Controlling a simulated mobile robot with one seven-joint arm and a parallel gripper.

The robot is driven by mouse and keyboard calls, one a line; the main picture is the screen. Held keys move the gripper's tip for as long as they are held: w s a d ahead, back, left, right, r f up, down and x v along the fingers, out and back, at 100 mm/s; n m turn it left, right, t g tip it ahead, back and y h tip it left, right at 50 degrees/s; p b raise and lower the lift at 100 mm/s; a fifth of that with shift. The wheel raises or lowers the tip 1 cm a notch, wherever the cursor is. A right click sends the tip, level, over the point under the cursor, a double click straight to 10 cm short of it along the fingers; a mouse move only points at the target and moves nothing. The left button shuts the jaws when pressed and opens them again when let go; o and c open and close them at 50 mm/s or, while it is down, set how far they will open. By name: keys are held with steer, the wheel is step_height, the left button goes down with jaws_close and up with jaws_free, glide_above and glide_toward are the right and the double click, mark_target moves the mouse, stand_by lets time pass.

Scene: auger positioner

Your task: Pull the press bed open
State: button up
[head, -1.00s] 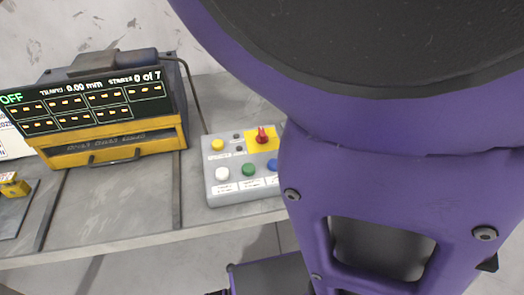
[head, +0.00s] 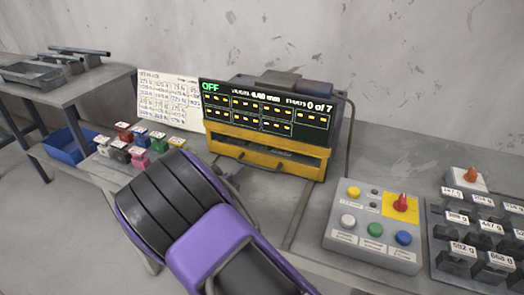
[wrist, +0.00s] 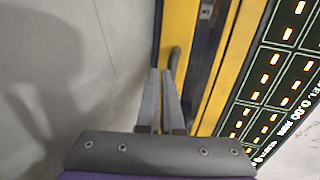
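The press bed (head: 225,144) is the yellow drawer-like front low on the press, under the dark display. Its grey bar handle (head: 275,168) shows in part in the head view, and one curved end of the handle (wrist: 175,58) shows in the wrist view. My gripper (wrist: 161,72) is at this handle with its two grey fingers close together, apparently shut on the bar. The fingers hide the gripped part. In the head view my purple arm reaches in from below, and the fingertips are too small to tell clearly. How far the bed stands out is unclear.
A control box (head: 374,225) with coloured buttons and a red knob stands right of the press. A rack of labelled weights (head: 478,235) is at the far right. Small coloured blocks (head: 139,157) and a blue bin (head: 70,146) are at left.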

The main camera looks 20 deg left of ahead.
steer(key=shift+w+f, duration=0.1)
steer(key=shift+w, duration=0.2)
steer(key=shift+a+f+p+v, duration=0.1)
steer(key=shift+a+p+v, duration=0.05)
steer(key=shift+p+v, duration=0.65)
steer(key=shift+a+f+p+v, duration=0.1)
steer(key=shift+p+v, duration=0.4)
steer(key=shift+v, duration=0.55)
steer(key=p+v, duration=0.7)
steer(key=v, duration=0.9)
steer(key=shift+s+a+f, duration=0.15)
steer(key=shift+a+f, duration=0.15)
steer(key=shift+s, duration=0.1)
steer(key=v, duration=1.7)
steer(key=shift+r+p, duration=0.25)
steer(key=shift+p, duration=0.15)
steer(key=shift+a, duration=0.1)
